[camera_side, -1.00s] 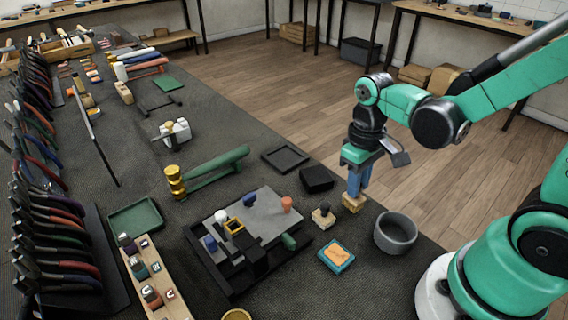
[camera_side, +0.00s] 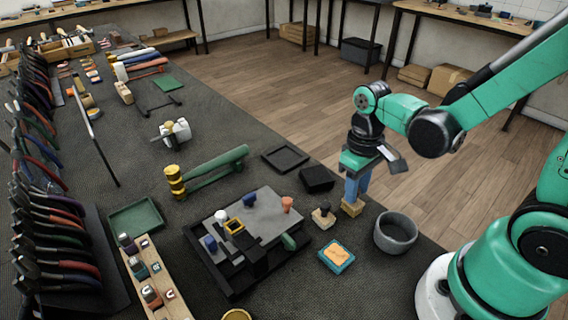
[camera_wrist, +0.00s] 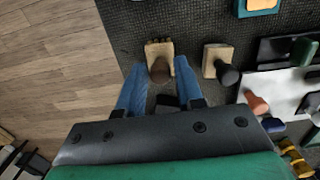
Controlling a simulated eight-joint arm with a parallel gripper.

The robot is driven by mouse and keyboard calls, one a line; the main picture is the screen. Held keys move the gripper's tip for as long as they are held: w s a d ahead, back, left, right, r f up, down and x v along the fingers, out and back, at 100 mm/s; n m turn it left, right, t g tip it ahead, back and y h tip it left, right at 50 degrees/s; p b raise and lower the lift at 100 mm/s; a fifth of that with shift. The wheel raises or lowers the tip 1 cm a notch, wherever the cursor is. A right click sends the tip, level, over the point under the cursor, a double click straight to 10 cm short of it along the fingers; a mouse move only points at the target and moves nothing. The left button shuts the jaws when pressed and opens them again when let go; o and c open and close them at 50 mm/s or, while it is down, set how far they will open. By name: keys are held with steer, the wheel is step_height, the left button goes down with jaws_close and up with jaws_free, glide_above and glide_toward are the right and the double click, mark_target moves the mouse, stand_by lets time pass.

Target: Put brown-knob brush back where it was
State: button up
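The brown-knob brush (camera_side: 352,208) has a pale wooden block and a dark brown knob. It is at the mat's right edge, left of the grey bowl, and appears to rest on the mat. My gripper (camera_side: 352,195) is directly above it with blue fingers pointing down. In the wrist view, the brush (camera_wrist: 158,48) lies between and just beyond my gripper's fingertips (camera_wrist: 160,66). The fingers stand apart with a gap on each side of the knob, so the gripper looks open. In the side view the fingers hide the knob.
A black-knob brush (camera_side: 322,218) stands close to the left, also in the wrist view (camera_wrist: 219,62). The grey bowl (camera_side: 395,233) is close on the right. A blue-edged orange pad (camera_side: 336,257) lies in front. A black block (camera_side: 316,179) and a tooling plate (camera_side: 225,262) are further left.

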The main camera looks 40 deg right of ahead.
steer(key=o, duration=0.3)
